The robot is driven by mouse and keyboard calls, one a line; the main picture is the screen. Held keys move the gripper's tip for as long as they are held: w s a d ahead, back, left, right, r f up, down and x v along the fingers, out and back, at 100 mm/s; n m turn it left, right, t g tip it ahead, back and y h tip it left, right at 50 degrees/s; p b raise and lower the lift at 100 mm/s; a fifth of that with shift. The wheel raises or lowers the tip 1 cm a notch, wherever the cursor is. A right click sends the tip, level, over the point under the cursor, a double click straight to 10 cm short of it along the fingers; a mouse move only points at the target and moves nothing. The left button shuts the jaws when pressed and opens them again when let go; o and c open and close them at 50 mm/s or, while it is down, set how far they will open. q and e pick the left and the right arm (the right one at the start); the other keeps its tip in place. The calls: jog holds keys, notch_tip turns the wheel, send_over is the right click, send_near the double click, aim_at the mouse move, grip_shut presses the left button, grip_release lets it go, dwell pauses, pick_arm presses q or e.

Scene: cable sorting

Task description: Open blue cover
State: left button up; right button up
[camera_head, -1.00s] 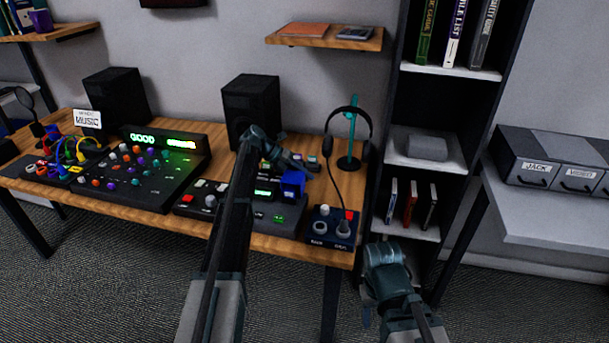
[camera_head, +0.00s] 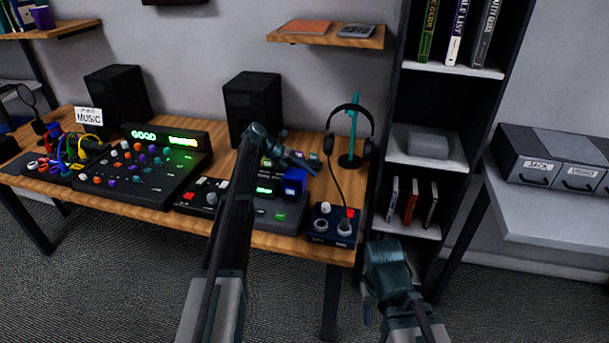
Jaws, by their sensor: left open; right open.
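The blue cover (camera_head: 294,181) is a small blue box shape on the right part of the black control panel (camera_head: 262,214) on the wooden desk. It looks closed, though its details are too small to tell. My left gripper (camera_head: 306,168) reaches over the panel from the left, with its fingers just above and behind the blue cover. It is open and empty; I cannot tell whether it touches the cover. My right gripper (camera_head: 368,312) hangs low in front of the desk's right end, open and away from everything.
A mixing console (camera_head: 140,175) with several coloured knobs fills the desk's left. A small box with knobs (camera_head: 332,226) and headphones on a stand (camera_head: 350,140) are right of the panel. Two black speakers (camera_head: 252,103) stand behind. A shelf unit (camera_head: 433,160) rises at right.

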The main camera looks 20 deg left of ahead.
pick_arm(q)
jog(key=p+v, duration=0.9)
jog(key=v, duration=0.4)
jog(key=shift+a+r, duration=0.2)
jog(key=shift+r, duration=0.1)
pick_arm(e)
notch_tip(320, 180, up, 9)
jog(key=shift+r, duration=0.2)
pick_arm(q)
jog(key=shift+s, duration=0.1)
jog(key=shift+c, duration=0.2)
